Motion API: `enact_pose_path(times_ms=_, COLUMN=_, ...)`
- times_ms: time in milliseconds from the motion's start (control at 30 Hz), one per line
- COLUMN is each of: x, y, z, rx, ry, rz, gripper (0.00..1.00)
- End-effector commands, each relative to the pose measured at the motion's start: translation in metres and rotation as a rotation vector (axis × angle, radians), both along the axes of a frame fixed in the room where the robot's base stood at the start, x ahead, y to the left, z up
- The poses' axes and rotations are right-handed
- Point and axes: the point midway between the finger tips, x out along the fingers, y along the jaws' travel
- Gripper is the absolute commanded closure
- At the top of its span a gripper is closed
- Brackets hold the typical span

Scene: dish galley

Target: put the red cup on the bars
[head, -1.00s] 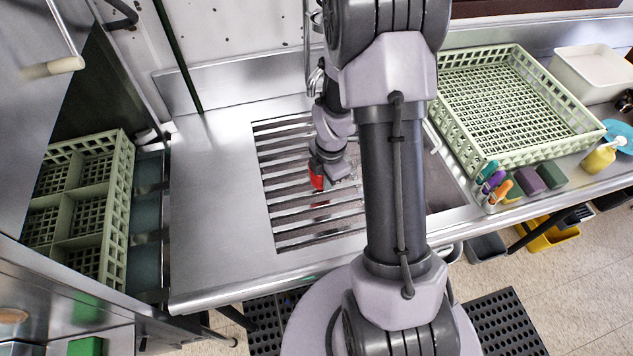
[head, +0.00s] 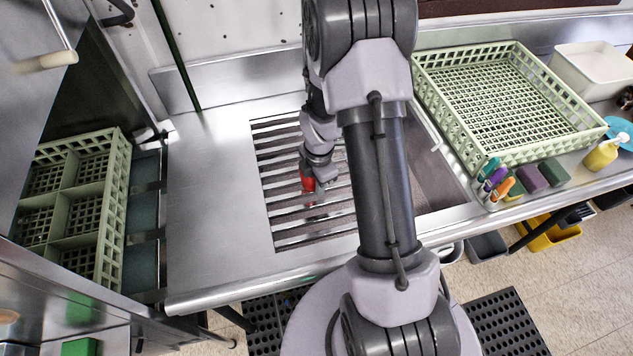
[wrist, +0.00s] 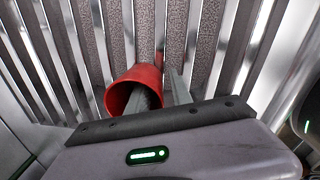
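The red cup (head: 307,182) is at the bars (head: 290,211), near the middle of the slatted drain area, partly hidden by my gripper in the head view. In the wrist view the cup (wrist: 120,88) has its open mouth toward the camera. My gripper (wrist: 162,92) has one finger inside the cup and the other outside it on the right, with the cup's wall between them. It appears shut on that wall. I cannot tell whether the cup's base touches the bars (wrist: 215,35).
A pale green rack (head: 500,160) stands to the right of a basin (head: 432,180) that my arm partly hides. Brushes and sponges (head: 530,178) lie at its front. Another green rack (head: 120,190) is at the left. The steel counter (head: 210,200) left of the bars is clear.

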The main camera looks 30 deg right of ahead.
Motion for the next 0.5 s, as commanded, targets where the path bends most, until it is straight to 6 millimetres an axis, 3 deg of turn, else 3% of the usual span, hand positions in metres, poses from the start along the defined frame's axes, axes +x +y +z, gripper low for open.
enact_pose_path(times_ms=200, x=0.000, y=0.000, z=0.010, rx=-0.001, ry=-0.002, rz=0.000, gripper=0.74)
enact_pose_path(times_ms=500, x=-0.005, y=0.000, z=0.093, rx=-0.001, ry=-0.003, rz=0.001, gripper=0.74)
